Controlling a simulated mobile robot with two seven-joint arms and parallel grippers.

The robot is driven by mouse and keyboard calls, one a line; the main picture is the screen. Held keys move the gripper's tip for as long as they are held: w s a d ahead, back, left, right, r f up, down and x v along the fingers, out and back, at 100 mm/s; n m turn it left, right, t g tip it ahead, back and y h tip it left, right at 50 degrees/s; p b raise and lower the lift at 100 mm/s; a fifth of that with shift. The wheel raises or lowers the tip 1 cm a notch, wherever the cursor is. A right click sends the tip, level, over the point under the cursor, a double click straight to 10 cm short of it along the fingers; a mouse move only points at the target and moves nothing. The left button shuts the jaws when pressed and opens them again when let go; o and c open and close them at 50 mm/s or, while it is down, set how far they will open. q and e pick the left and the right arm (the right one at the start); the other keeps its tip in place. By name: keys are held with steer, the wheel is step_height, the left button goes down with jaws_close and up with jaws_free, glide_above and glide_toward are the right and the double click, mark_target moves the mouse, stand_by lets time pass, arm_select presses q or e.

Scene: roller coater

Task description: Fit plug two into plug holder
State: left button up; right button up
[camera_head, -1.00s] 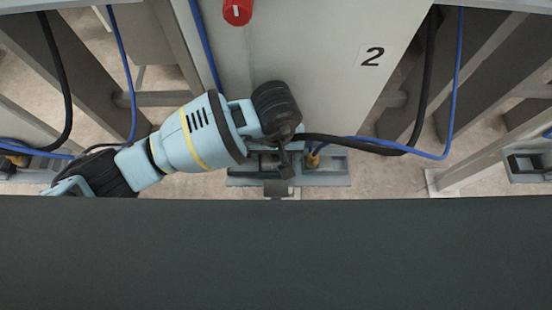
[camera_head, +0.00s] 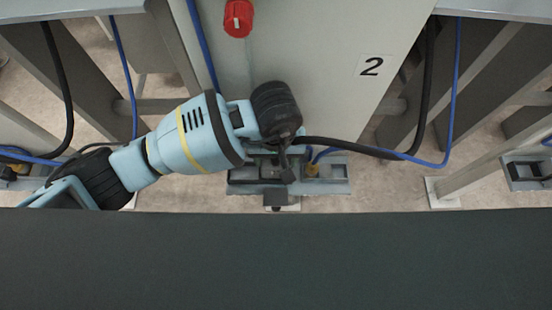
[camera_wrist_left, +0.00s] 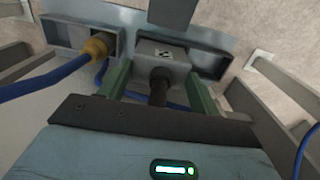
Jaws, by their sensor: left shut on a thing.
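Plug two (camera_wrist_left: 162,58) is a light grey block with a small marked label and a black cable, seen in the left wrist view. My left gripper (camera_wrist_left: 158,80) is shut on it, with one green finger on each side. The grey plug holder (camera_head: 335,174) lies low in front of the panel marked 2; its rim also shows in the left wrist view (camera_wrist_left: 122,42). The plug is at the holder's right-hand compartment in the wrist view; I cannot tell how deep it sits. In the head view the wrist hides most of the plug. My right gripper is not in view.
A yellow connector (camera_wrist_left: 97,47) with a blue cable (camera_wrist_left: 45,82) sits in the holder's left compartment in the wrist view. A black cable (camera_head: 350,147) runs rightward from the wrist. A red switch (camera_head: 238,17) is on the panel (camera_head: 310,70). Slanted legs stand on both sides.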

arm_select(q)
steer(key=shift+r, duration=0.9)
steer(key=s+d, duration=0.3)
steer(key=s, duration=0.4)
steer(key=s+d+r, duration=0.1)
steer(key=s+d, duration=0.2)
steer(key=s, duration=0.4)
steer(key=shift+s+d, duration=0.3)
steer(key=shift+s, duration=0.05)
